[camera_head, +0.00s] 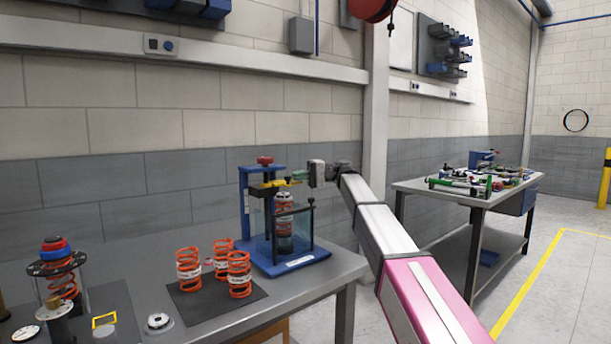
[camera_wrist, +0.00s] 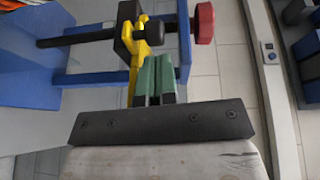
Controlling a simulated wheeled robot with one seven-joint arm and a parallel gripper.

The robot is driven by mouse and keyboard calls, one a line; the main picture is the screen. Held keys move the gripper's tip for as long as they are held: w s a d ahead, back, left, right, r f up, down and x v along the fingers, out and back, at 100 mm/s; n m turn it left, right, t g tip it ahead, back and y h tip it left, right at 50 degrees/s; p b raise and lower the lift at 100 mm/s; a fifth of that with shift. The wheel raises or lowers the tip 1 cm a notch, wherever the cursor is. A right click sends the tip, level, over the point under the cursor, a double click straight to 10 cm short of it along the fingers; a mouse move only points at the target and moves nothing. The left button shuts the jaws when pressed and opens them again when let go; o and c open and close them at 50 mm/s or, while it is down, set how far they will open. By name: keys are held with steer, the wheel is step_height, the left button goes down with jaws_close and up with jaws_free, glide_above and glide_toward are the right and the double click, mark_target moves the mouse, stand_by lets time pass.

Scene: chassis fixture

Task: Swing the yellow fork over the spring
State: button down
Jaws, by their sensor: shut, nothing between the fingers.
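The yellow fork (camera_head: 268,185) is near the top of the blue spring-press fixture (camera_head: 243,205). An orange spring (camera_head: 284,212) stands upright inside the fixture, below the fork's level; I cannot tell whether the fork is directly above it. My gripper (camera_head: 300,176) is at the right of the fork, level with it. In the wrist view my green fingers (camera_wrist: 156,62) are together and empty, right beside the yellow fork (camera_wrist: 134,70); contact is unclear. The fork's far end meets a black block, with a red knob (camera_wrist: 204,24) to its right.
Several loose orange springs (camera_head: 188,270) stand on a dark mat (camera_head: 215,303) left of the fixture. A clear cylinder assembly with a red and blue cap (camera_head: 55,247) is at the far left of the workbench. A second bench (camera_head: 440,188) stands behind right.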

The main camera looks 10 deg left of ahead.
steer(key=shift+s+a, duration=0.15)
steer(key=shift+s, duration=0.25)
steer(key=shift+s, duration=0.15)
